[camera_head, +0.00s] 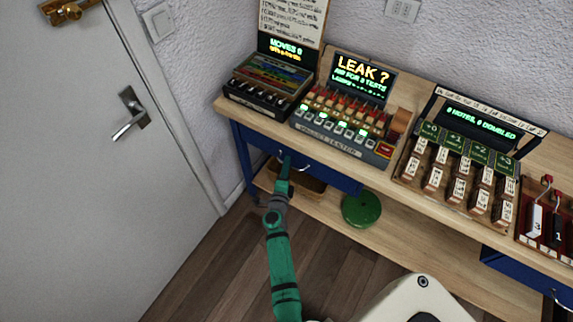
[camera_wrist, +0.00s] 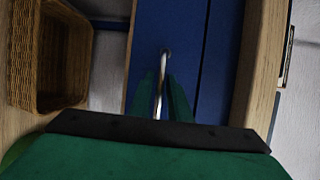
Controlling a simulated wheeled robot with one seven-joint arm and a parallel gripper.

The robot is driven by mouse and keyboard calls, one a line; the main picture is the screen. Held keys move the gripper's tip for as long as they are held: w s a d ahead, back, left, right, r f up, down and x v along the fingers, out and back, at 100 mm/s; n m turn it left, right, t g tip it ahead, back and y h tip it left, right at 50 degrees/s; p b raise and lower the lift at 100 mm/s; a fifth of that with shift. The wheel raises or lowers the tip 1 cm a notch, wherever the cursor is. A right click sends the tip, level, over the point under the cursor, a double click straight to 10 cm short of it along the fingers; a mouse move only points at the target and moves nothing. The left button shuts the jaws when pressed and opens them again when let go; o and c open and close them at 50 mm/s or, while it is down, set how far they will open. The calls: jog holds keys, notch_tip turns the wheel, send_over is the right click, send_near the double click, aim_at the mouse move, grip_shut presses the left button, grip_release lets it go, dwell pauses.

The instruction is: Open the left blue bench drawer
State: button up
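The left blue bench drawer (camera_head: 330,176) sits under the left part of the wooden bench top. It appears closed, its front level with the blue frame. Its curved metal handle (camera_head: 304,169) shows beside my gripper (camera_head: 286,166), which reaches the drawer front at the handle's left part. In the wrist view, the blue drawer front (camera_wrist: 184,60) fills the middle and the handle (camera_wrist: 164,65) runs between my two green fingers (camera_wrist: 163,95). The fingers stand apart on either side of the handle with narrow gaps. Contact with it cannot be told.
A wicker basket (camera_wrist: 55,55) is on the lower shelf below the drawer, with a green round cushion (camera_head: 361,209) to its right. Several devices stand on the bench top (camera_head: 390,181) above. A grey door (camera_head: 80,170) is at left; the wooden floor (camera_head: 215,265) before the bench is clear.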

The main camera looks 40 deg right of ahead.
jog(key=shift+w+d, duration=0.15)
grip_shut()
dwell(1.4)
